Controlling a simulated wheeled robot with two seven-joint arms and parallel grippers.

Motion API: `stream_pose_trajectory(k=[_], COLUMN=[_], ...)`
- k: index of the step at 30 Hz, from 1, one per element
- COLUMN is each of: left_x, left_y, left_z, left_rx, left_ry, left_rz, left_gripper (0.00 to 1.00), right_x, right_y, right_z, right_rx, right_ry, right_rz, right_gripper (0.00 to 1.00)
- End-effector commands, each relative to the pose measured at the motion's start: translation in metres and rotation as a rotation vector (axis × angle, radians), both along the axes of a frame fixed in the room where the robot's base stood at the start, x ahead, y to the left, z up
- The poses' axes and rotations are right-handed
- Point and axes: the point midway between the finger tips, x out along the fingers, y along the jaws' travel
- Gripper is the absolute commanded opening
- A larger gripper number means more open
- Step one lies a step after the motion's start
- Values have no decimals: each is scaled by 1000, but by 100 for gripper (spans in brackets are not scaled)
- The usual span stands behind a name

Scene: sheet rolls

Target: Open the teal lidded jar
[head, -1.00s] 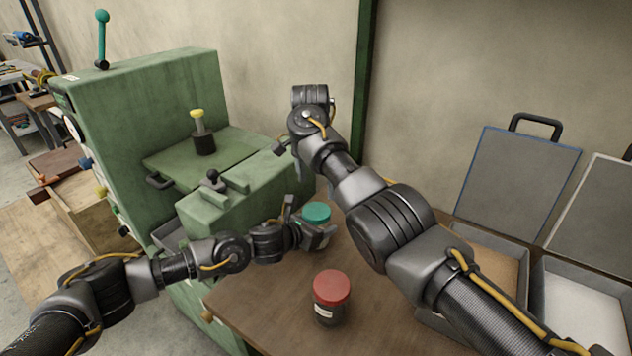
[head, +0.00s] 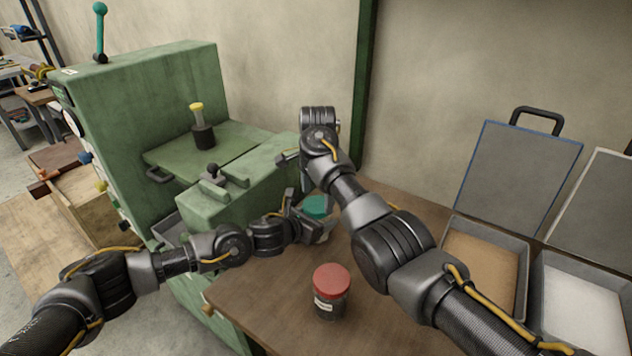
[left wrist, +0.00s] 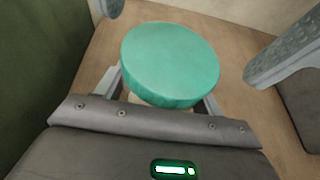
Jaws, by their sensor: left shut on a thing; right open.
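The teal lidded jar stands on the brown table beside the green machine. Its round teal lid (head: 316,206) shows partly in the head view, and from close up the lid (left wrist: 170,62) fills the middle of the left wrist view. My left gripper (head: 313,220) is shut on the jar's body below the lid. My right gripper (head: 308,184) is open, hanging down over the jar. In the left wrist view its two grey fingers stand apart, on either side of the lid, with visible gaps. Most of the jar's body is hidden by the left gripper.
A red-lidded jar (head: 331,291) stands nearer on the table (head: 262,307). The green machine (head: 150,110) borders the table at left. Two open cases, one with brown filling (head: 482,268) and one with white (head: 583,312), lie at right.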

Motion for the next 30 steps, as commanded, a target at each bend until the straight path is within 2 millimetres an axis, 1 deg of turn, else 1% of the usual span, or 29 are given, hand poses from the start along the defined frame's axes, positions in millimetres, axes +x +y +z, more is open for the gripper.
stream_pose_trajectory(k=[1,6,10,17,27,30], left_x=[0,0,0,0,1,1], left_y=[0,0,0,0,0,1], left_z=[1,2,2,2,1,1], left_rx=[-1,-3,-3,-3,-2,-2], left_ry=[-2,-2,-2,-2,-2,-2], left_rz=[0,0,0,0,1,2], left_gripper=[4,4,4,4,4,4], right_x=[0,0,0,0,0,0], right_y=[0,0,0,0,0,0], right_z=[-7,-21,-25,-25,-25,-25], right_rx=[0,-1,0,0,-1,0], right_ry=[2,1,0,0,1,1], right_rz=[0,2,2,2,2,24], right_gripper=[83,83,83,83,38,37])
